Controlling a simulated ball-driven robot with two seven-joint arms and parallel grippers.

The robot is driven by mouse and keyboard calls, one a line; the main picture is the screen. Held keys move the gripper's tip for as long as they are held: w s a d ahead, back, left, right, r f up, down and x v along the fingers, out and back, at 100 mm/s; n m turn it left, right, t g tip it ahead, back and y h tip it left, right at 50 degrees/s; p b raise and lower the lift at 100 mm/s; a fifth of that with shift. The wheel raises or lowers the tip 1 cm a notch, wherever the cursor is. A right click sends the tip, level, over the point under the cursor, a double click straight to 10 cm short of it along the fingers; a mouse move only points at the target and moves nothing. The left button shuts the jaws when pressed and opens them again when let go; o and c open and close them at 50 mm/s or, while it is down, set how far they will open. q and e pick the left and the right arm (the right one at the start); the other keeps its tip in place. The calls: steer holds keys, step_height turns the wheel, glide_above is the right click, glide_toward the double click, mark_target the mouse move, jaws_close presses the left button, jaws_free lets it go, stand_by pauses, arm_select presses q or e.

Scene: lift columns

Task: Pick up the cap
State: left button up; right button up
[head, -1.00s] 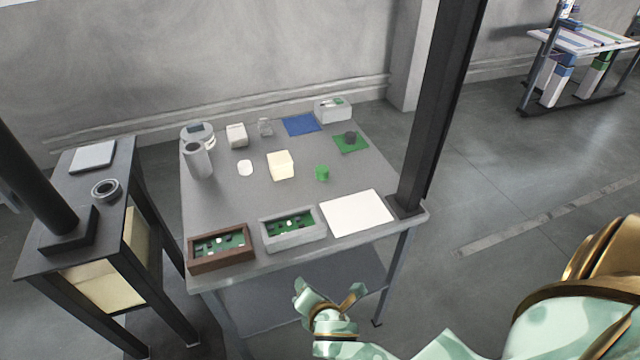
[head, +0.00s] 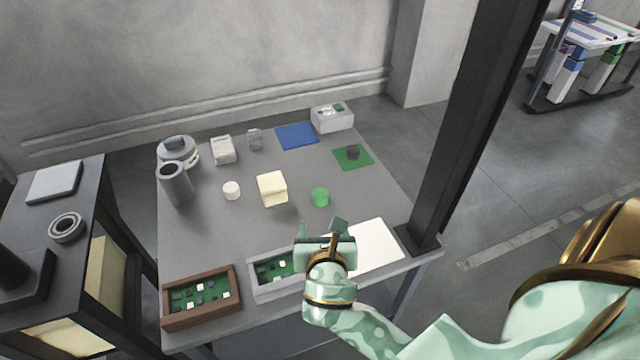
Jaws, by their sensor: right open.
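Three small round pieces on the table could be the cap, and I cannot tell which is meant. A green one (head: 320,197) stands right of the cream block. A white one (head: 231,190) stands left of that block. A dark one (head: 353,152) sits on a green square mat (head: 345,160) at the back right. My right gripper (head: 322,234) is open and looks empty. It is over the table's front part, in front of the green piece and apart from it in the picture. My left gripper is out of view.
The grey table (head: 225,242) also holds a cream block (head: 272,188), a grey cylinder (head: 175,185), a brown tray (head: 168,318), a grey tray (head: 262,292) partly hidden by my gripper, and a white sheet (head: 375,247). A dark post (head: 470,120) rises at the right corner.

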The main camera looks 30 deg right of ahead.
steer(key=b, duration=0.3)
glide_toward(321, 195)
steer(key=x, duration=0.4)
steer(key=shift+f, duration=0.2)
steer(key=b+x, duration=0.3)
steer(key=x, duration=0.2)
steer(key=shift+w, duration=0.15)
steer(key=shift+w+d, duration=0.15)
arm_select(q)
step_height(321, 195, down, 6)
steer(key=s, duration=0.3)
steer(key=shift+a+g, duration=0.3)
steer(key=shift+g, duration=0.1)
arm_select(e)
steer(key=shift+r, duration=0.2)
steer(key=c, duration=1.1)
